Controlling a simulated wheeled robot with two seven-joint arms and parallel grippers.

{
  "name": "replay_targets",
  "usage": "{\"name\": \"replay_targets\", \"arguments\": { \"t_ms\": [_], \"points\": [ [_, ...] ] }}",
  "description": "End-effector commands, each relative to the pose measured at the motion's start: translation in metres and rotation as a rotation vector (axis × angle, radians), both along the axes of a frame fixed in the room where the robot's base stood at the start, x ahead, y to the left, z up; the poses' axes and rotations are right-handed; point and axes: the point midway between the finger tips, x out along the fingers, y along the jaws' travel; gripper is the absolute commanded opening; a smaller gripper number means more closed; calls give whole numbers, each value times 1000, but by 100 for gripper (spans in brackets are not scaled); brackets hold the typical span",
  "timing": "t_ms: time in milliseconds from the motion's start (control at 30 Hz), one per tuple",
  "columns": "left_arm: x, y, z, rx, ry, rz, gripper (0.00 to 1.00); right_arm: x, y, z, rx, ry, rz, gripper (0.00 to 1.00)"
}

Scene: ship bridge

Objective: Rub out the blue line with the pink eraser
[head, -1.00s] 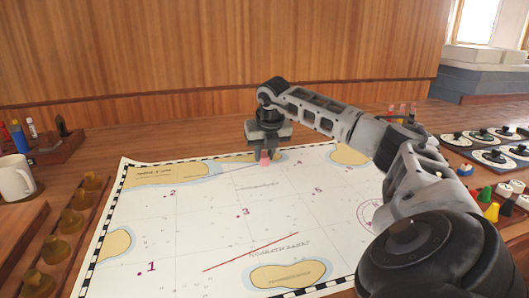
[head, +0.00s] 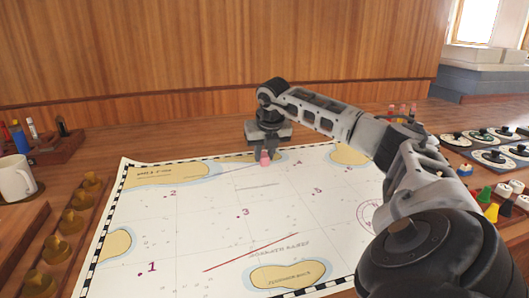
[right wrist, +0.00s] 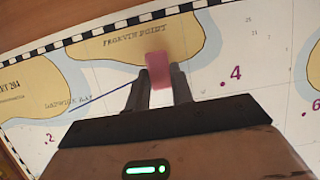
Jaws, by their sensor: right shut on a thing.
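My right gripper (head: 264,149) is shut on the pink eraser (head: 265,158), over the far part of the chart (head: 200,225). In the right wrist view the eraser (right wrist: 159,70) sticks out from between the fingertips (right wrist: 160,83), over the "Froryth Point" land patch and its blue edge. I cannot tell whether it touches the paper. The blue line (right wrist: 100,97) runs from the lower left up to the left finger. Its end near the gripper may be hidden. In the head view it is a thin dark line (head: 236,168) left of the eraser. My left gripper is not in view.
A red line (head: 250,252) lies on the near part of the chart. A white mug (head: 15,180), a pen holder and brass knobs (head: 72,221) stand at the left. Dials (head: 492,157) and coloured pieces (head: 487,195) are at the right. A wooden wall closes the back.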

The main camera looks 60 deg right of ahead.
Motion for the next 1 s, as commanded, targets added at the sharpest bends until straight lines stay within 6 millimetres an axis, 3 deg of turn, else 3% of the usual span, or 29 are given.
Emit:
{"name": "replay_targets", "arguments": {
  "t_ms": [533,1000],
  "points": [
    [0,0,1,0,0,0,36,0,1,-1,2,3,1,5],
    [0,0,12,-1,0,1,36,12,23,-1,2,1,1,5]
  ]
}}
